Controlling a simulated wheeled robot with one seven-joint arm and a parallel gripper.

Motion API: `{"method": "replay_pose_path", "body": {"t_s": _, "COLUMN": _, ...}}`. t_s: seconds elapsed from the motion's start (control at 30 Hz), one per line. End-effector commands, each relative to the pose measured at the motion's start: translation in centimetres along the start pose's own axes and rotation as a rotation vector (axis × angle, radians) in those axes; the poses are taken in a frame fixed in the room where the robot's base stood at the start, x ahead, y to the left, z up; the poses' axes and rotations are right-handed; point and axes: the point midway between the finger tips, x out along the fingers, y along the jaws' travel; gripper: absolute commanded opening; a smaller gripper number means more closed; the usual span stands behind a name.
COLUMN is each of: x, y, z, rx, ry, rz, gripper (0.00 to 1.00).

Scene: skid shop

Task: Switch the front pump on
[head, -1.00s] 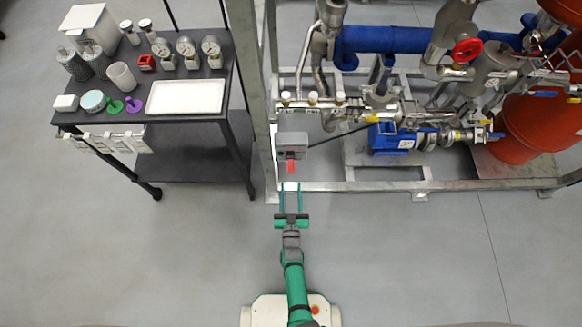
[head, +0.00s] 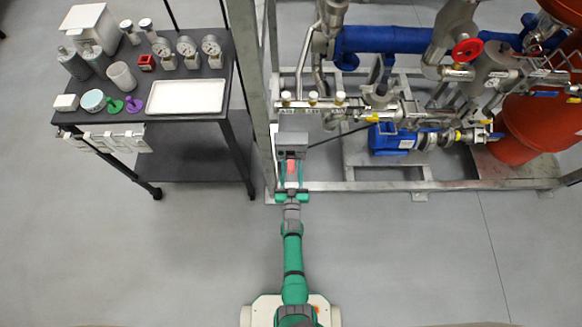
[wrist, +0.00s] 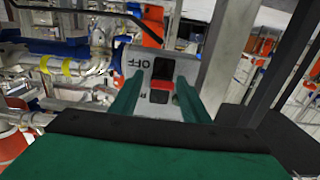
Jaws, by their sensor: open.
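The grey switch box (head: 292,141) is mounted by the frame post at the front left of the skid. A red handle (head: 291,167) juts from it towards me. In the wrist view the box's pale panel (wrist: 138,62) carries the lettering OFF, and a small red part (wrist: 159,85) shows between my fingers. My gripper (head: 291,172) is open, its two green fingers on either side of the red handle. Whether they touch it I cannot tell. The blue pump (head: 391,140) sits on the skid to the right of the box.
A dark trolley (head: 190,150) with gauges, cups and a white tray (head: 186,96) stands to the left. The upright frame post (head: 262,120) is close beside the box. Pipes and a red tank (head: 530,125) fill the right. The floor in front is clear.

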Motion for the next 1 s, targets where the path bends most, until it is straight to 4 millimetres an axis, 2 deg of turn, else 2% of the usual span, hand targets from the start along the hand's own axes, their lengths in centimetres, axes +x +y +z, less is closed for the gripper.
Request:
{"method": "replay_pose_path", "body": {"t_s": 0.07, "x": 0.0, "y": -0.15, "z": -0.01, "rx": 0.0, "ry": 0.0, "rz": -0.002, "gripper": 0.4}}
{"method": "replay_pose_path", "body": {"t_s": 0.2, "x": 0.0, "y": -0.22, "z": -0.02, "rx": 0.0, "ry": 0.0, "rz": -0.003, "gripper": 0.06}}
{"method": "replay_pose_path", "body": {"t_s": 0.23, "x": 0.0, "y": -0.26, "z": -0.02, "rx": 0.0, "ry": 0.0, "rz": -0.004, "gripper": 0.01}}
{"method": "replay_pose_path", "body": {"t_s": 0.6, "x": -0.02, "y": -0.18, "z": -0.24, "rx": 0.002, "ry": -0.025, "rz": -0.003, "gripper": 0.01}}
{"method": "replay_pose_path", "body": {"t_s": 1.0, "x": -0.11, "y": -0.05, "z": -0.95, "rx": 0.001, "ry": -0.163, "rz": 0.0, "gripper": 0.01}}
